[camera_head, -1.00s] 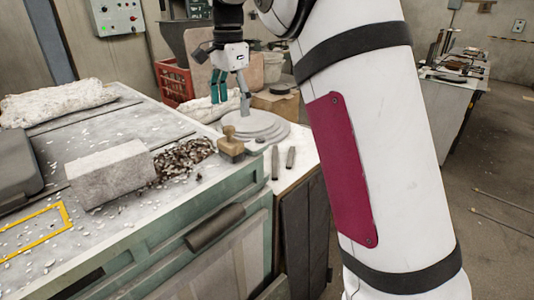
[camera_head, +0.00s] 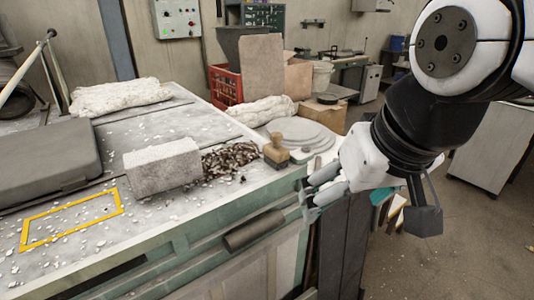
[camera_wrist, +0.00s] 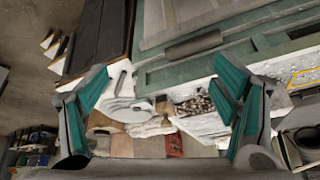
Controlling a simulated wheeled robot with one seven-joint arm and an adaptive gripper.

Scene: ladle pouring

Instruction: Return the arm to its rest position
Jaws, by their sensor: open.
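My gripper (camera_head: 312,193) is in the right half of the head view, in front of the bench's right end, with its fingers toward the left. In the wrist view the two teal fingers (camera_wrist: 166,92) are spread wide apart with nothing between them. The bench surface shows beyond them. My arm comes in from the upper right of the head view and bends down to the gripper. I see no ladle in the gripper.
The bench (camera_head: 200,226) carries a grey stone block (camera_head: 163,167), a pile of dark chips (camera_head: 230,160), a wooden stamp-like piece (camera_head: 276,151) and round grey discs (camera_head: 300,131). A red crate (camera_head: 226,86) stands behind. Bare floor (camera_head: 420,262) lies to the right.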

